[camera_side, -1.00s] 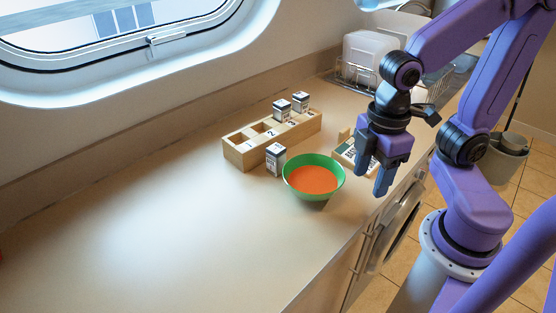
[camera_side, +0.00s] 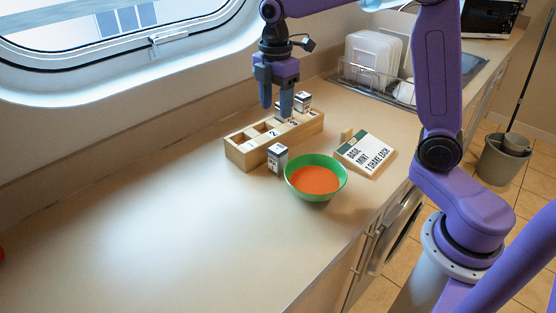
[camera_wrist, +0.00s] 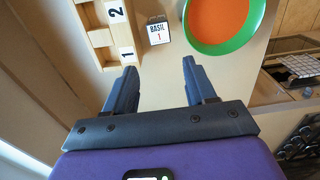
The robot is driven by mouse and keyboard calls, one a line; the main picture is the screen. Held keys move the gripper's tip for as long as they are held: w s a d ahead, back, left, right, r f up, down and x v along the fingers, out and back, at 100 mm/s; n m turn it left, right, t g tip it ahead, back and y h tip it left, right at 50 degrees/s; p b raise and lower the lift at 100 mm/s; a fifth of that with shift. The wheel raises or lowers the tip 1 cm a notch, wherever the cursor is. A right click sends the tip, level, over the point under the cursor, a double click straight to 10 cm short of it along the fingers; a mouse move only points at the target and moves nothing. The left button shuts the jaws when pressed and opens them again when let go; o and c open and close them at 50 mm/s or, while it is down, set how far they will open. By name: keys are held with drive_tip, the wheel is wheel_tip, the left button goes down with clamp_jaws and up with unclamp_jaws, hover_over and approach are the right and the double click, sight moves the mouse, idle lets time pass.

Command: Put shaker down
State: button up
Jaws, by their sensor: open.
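A white, dark-topped shaker (camera_side: 277,158) stands upright on the counter beside the wooden rack (camera_side: 238,158), close to the bowl. In the wrist view its label reads "BASIL 1" (camera_wrist: 158,32). A second shaker (camera_side: 302,102) stands at the rack's far end. Another by slot 3 is mostly hidden behind my fingers. My gripper (camera_side: 277,110) is open above the rack near slot 3, with its fingers pointing down. In the wrist view my gripper (camera_wrist: 158,72) has its fingers spread, with nothing visible between them. The numbered rack (camera_wrist: 97,38) shows at upper left there.
A green bowl (camera_side: 318,163) with orange contents stands just right of the basil shaker. A card (camera_side: 366,153) reading basil, mint, 1 shake each lies right of it. A dish rack (camera_side: 375,78) stands at the back. The counter's left part is clear.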

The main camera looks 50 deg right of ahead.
sight(276, 148)
wheel_tip(276, 148, down, 12)
drive_tip(key=shift+w+d+f, duration=0.1)
drive_tip(key=shift+w+d, duration=0.05)
drive_tip(key=shift+d+f, duration=0.15)
drive_tip(key=shift+f, duration=1.15)
drive_tip(key=shift+d+f, duration=0.1)
drive_tip(key=shift+f, duration=1.2)
drive_tip(key=c, duration=0.9)
drive_tip(key=shift+o, duration=0.2)
wheel_tip(276, 148, up, 9)
drive_tip(key=shift+r, duration=0.1)
drive_tip(key=d, duration=0.5)
drive_tip(key=f, duration=0.6)
drive_tip(key=s+f, duration=0.1)
drive_tip(key=f, duration=0.2)
drive_tip(key=shift+a, duration=0.1)
